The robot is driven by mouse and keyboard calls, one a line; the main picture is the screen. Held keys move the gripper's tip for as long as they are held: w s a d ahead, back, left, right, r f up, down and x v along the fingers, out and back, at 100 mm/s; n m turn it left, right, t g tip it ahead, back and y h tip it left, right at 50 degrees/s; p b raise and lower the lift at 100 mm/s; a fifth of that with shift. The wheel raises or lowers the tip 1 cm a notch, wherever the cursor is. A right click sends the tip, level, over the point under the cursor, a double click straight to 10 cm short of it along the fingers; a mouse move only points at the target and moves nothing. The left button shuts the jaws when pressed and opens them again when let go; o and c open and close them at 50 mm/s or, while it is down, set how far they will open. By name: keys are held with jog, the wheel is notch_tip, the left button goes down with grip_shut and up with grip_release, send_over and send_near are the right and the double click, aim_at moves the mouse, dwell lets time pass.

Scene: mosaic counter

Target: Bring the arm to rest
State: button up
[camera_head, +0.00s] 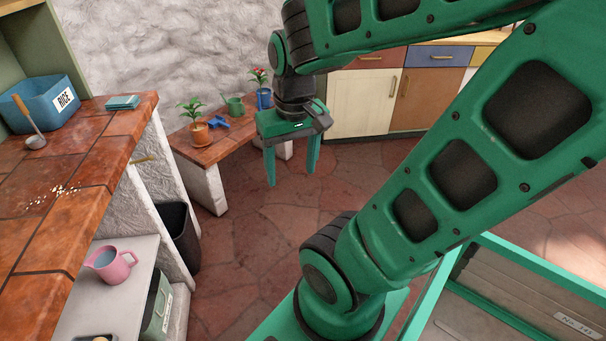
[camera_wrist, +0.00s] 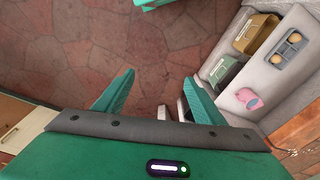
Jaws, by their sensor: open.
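My gripper (camera_head: 292,163) hangs from my green arm near the middle of the head view, pointing down over the stone floor. Its two green fingers are apart with nothing between them. In the wrist view my gripper (camera_wrist: 158,95) also shows open and empty, with floor beyond the fingertips. It touches nothing that I can see.
At left, a tiled counter (camera_head: 70,170) holds a blue RICE bin (camera_head: 40,104), a ladle (camera_head: 30,122) and scattered grains. A low bench (camera_head: 215,150) behind my gripper bears potted plants. Floor (camera_head: 250,240) is clear beneath.

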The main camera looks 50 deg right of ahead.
jog(key=shift+m+g+y, duration=0.4)
jog(key=shift+m+g, duration=0.2)
jog(key=shift+m, duration=0.2)
jog(key=s, duration=0.5)
jog(key=shift+s+d+r, duration=0.1)
jog(key=shift+s+d, duration=0.15)
jog(key=shift+d, duration=0.05)
jog(key=shift+w+f, duration=0.25)
jog(key=shift+w, duration=0.45)
